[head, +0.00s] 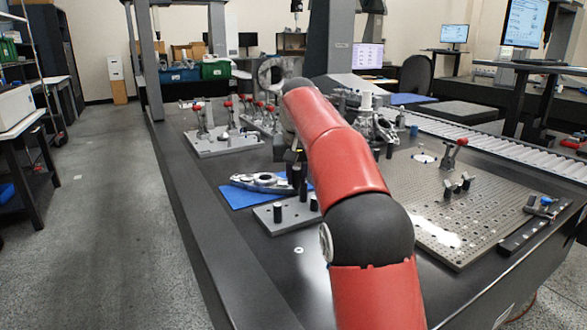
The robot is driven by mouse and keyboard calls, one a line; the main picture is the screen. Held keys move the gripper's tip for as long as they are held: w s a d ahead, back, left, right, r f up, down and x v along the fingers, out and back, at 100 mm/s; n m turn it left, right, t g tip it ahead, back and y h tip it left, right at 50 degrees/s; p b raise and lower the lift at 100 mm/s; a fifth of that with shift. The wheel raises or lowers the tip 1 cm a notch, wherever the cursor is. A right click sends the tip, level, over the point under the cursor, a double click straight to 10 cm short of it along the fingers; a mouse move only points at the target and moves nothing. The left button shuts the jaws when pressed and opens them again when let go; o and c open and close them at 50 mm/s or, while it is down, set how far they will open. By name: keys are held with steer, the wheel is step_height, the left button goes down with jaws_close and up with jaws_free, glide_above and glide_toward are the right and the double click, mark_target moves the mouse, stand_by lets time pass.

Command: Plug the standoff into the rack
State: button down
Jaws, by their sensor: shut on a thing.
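The rack (269,224) is a small light grey plate on the dark table, left of my red arm. Several black standoffs stand upright on it, one at its left (278,212) and others beside my arm. My gripper (296,160) shows only as a small dark part at the left edge of my arm, above the rack's back. It is shut on a dark upright standoff (296,176). My arm hides most of the gripper and the rack's right side. I cannot tell whether the held standoff's lower end touches the rack.
A silver casting (262,181) lies on a blue mat (236,198) just behind the rack. A fixture plate with red clamps (224,146) stands farther back left. A large perforated plate (485,205) lies right of my arm. The table's front left is clear.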

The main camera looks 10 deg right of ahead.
mark_target(296, 214)
steer(key=shift+s+f, duration=0.15)
steer(key=shift+f, duration=0.85)
step_height(296, 214, down, 5)
steer(key=b, duration=0.4)
steer(key=shift+r+p, duration=0.3)
steer(key=shift+r, duration=0.05)
steer(key=shift+s+p, duration=0.1)
steer(key=shift+p, duration=0.65)
stand_by(0.4)
steer(key=shift+f+b, duration=0.6)
steer(key=shift+f, duration=0.3)
stand_by(0.4)
steer(key=c, duration=1.2)
jaws_free()
